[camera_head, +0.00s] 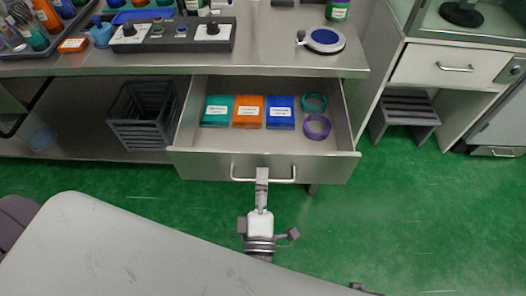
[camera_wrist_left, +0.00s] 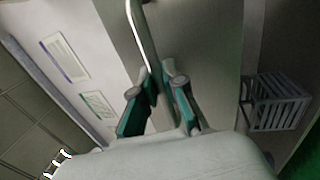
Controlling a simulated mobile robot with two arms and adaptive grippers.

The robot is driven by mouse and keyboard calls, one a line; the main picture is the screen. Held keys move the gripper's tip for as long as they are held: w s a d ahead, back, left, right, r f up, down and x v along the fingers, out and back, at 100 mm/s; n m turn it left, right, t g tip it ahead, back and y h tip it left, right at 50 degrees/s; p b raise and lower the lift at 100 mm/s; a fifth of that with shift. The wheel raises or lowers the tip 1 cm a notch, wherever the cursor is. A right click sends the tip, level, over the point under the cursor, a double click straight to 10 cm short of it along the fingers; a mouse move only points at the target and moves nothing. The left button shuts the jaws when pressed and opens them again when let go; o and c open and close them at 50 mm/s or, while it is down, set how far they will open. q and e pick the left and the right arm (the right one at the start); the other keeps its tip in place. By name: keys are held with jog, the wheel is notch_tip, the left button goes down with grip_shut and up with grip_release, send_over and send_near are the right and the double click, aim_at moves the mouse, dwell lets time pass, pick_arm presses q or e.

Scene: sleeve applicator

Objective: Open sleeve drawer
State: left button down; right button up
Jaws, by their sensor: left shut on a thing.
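The sleeve drawer (camera_head: 205,166) is pulled out from under the steel bench. It holds a green pack (camera_head: 217,111), an orange pack (camera_head: 248,112), a blue pack (camera_head: 280,112), a teal ring (camera_head: 314,102) and a purple ring (camera_head: 316,126). My left gripper (camera_head: 262,177) is shut on the middle of the drawer handle (camera_head: 283,181). In the left wrist view, the handle (camera_wrist_left: 138,35) runs down between the fingers of the left gripper (camera_wrist_left: 159,88). My right gripper does not show.
The steel bench (camera_head: 270,60) carries a control box (camera_head: 180,37) and a round blue-topped device (camera_head: 325,39). A grey crate (camera_head: 145,115) sits on the shelf left of the drawer. A step stool (camera_head: 405,112) stands at right. Green floor (camera_head: 420,210) is clear in front.

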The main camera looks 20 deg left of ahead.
pick_arm(q)
jog(key=r+v, duration=0.1)
jog(key=v, duration=0.5)
jog(key=shift+s, duration=0.2)
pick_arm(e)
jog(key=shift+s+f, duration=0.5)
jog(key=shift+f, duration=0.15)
pick_arm(q)
jog(key=shift+d, duration=0.1)
jog(key=c, duration=1.2)
grip_release()
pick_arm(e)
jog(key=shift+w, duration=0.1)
